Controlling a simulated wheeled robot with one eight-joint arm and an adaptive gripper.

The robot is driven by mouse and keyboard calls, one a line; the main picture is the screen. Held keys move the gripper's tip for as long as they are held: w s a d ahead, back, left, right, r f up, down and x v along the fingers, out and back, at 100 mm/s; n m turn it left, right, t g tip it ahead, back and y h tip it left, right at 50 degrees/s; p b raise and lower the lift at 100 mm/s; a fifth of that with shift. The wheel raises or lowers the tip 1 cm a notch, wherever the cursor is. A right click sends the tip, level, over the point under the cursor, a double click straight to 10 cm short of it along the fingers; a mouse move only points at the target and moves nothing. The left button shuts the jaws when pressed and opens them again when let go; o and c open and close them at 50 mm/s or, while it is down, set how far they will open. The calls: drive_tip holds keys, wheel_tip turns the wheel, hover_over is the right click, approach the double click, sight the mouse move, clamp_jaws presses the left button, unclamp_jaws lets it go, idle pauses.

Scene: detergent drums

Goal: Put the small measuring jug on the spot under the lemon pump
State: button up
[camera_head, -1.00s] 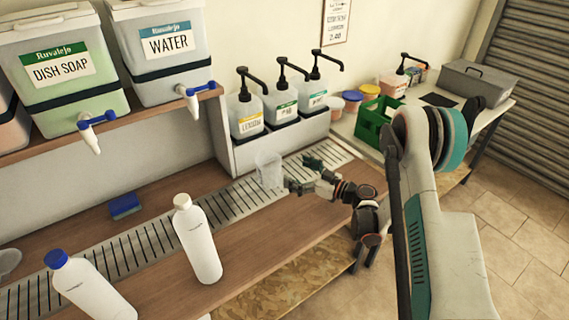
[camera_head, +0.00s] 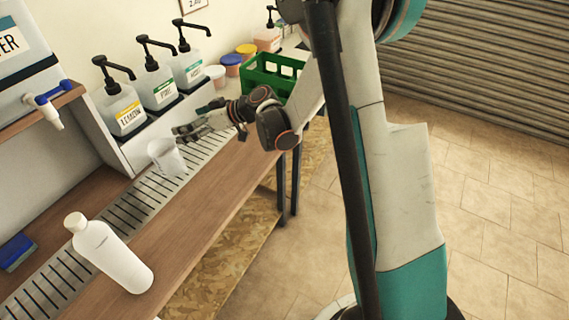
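The small measuring jug (camera_head: 166,157) is a clear, whitish cup at the slotted drip grate, in front of the lemon pump. The lemon pump (camera_head: 122,110) is a white bottle with a yellow label and black spout, the leftmost of three on a raised shelf. My gripper (camera_head: 187,131) is at the jug's upper right side, its grey finger overlapping or touching the rim in the picture. Whether the fingers close on the jug is too small to tell. I cannot tell if the jug's base rests on the grate.
A white bottle (camera_head: 108,252) stands on the wooden counter (camera_head: 192,218) at the front left. A blue sponge (camera_head: 16,252) lies at the far left. A green crate (camera_head: 272,77) and several tubs stand at the back right. The grate's middle stretch is clear.

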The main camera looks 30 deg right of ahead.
drive_tip(key=s+d+r+m+h, duration=0.2)
drive_tip(key=s+d+r+h, duration=0.1)
drive_tip(key=s, duration=0.5)
drive_tip(key=s+d+r+m+g+h, duration=0.15)
drive_tip(key=s+r, duration=0.25)
drive_tip(key=s, duration=0.4)
drive_tip(key=s+d+r+m+t+h, duration=0.1)
drive_tip(key=s+d+r+m+h, duration=0.15)
drive_tip(key=s, duration=0.55)
drive_tip(key=s+d+m+h, duration=0.2)
drive_tip(key=s+d, duration=0.3)
drive_tip(key=s, duration=0.5)
drive_tip(key=shift+d+h, duration=0.4)
drive_tip(key=shift+h, duration=0.5)
